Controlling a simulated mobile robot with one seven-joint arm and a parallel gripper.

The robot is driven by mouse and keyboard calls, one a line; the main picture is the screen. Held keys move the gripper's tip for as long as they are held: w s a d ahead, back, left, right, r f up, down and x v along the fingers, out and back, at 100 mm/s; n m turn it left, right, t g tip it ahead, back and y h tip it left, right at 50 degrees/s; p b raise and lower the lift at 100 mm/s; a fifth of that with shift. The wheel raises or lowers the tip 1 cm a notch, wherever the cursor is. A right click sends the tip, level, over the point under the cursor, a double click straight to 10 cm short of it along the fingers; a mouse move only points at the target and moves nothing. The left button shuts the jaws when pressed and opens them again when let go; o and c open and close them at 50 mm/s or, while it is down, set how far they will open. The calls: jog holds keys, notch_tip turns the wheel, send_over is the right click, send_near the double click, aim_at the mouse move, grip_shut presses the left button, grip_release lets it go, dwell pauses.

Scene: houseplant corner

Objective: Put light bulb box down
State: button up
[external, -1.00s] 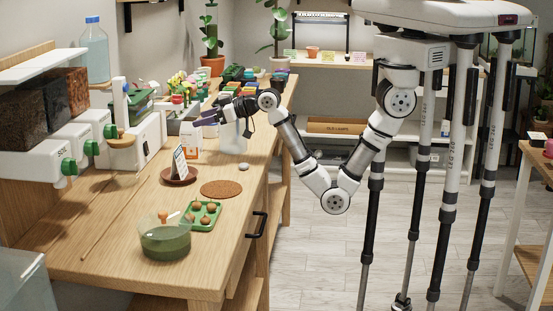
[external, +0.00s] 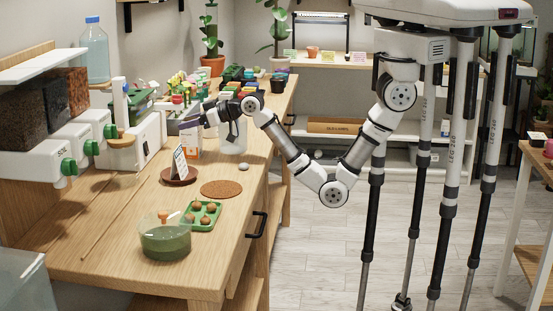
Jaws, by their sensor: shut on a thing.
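My gripper (external: 191,122) is over the bench at the back of the worktop, pointing left and shut on the light bulb box. The box (external: 195,141) shows as a small pale, purplish carton below the fingers. It looks upright and close to the worktop, but I cannot tell whether its base touches. A white and orange packet (external: 184,149) stands right by it, and the two overlap in this view. The fingers cover part of the box.
A white spray bottle (external: 233,137) stands just right of the box, under my wrist. A small sign on a brown saucer (external: 178,180) is in front. The worktop's left front is mostly clear.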

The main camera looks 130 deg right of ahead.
jog(key=c, duration=0.4)
jog(key=shift+r, duration=0.1)
jog(key=shift+c, duration=0.2)
notch_tip(320, 180, up, 20)
jog(key=b, duration=0.2)
